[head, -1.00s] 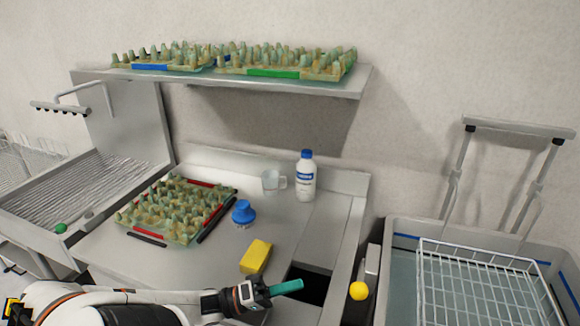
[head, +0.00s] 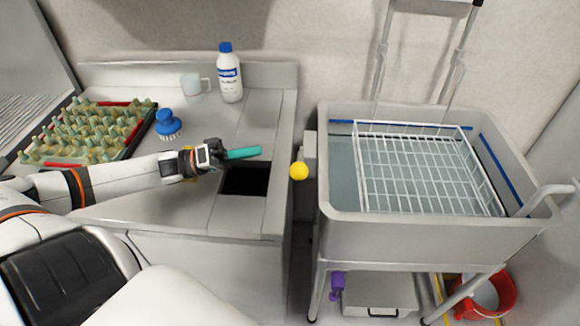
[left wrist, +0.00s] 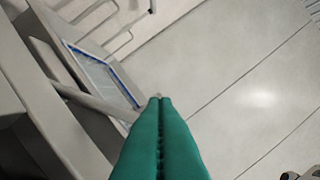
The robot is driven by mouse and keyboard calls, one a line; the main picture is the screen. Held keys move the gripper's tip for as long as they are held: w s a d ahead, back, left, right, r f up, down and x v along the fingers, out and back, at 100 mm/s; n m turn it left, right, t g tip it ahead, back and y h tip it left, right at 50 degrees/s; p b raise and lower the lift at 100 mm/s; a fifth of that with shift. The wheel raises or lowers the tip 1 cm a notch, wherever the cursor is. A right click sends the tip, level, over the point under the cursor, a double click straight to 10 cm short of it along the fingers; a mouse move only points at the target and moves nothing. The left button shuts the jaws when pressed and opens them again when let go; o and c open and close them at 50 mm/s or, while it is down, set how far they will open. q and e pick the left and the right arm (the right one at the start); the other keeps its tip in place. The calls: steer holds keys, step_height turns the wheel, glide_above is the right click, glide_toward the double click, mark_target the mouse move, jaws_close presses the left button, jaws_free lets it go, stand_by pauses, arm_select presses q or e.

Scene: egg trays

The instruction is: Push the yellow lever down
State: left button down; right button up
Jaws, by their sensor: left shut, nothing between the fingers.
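The yellow lever shows as a round yellow knob (head: 299,171) beside the left wall of the grey tub, in the gap between the counter and the tub. My left gripper (head: 256,151) has teal fingers, shut and empty. In the head view its tips are left of the knob and a little higher in the picture, apart from it, over the counter near a dark opening. The left wrist view shows the two shut teal fingers (left wrist: 160,101) pointing away, with no knob visible. The lever's stem cannot be made out. My right gripper is not in view.
The grey tub (head: 420,228) holds a white wire rack (head: 415,165). On the counter (head: 200,215) are a dark opening (head: 245,181), a white bottle (head: 230,80), a cup (head: 193,86), a blue brush (head: 167,122) and an egg tray (head: 85,130). A red bucket (head: 505,295) stands at lower right.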

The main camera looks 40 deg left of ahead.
arm_select(q)
steer(key=shift+w+a+r+m+g+b, duration=0.15)
steer(key=shift+w+r+m+g+b, duration=0.15)
steer(key=shift+w+m+g, duration=0.15)
steer(key=shift+w+a+r+m+g+b, duration=0.1)
steer(key=shift+w+r+m+g+b, duration=0.15)
steer(key=shift+w+m+g+b, duration=0.15)
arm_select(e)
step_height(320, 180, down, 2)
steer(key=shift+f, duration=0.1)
arm_select(q)
steer(key=shift+w+d, duration=0.1)
steer(key=shift+h, duration=0.3)
steer(key=x, duration=1)
steer(key=shift+w+r+p, duration=0.1)
steer(key=shift+r+p, duration=0.05)
steer(key=shift+p, duration=0.15)
steer(key=s+f, duration=0.1)
steer(key=s+f+p, duration=0.1)
steer(key=s, duration=0.1)
steer(key=shift+s+d+f, duration=0.1)
steer(key=shift+d+f, duration=0.3)
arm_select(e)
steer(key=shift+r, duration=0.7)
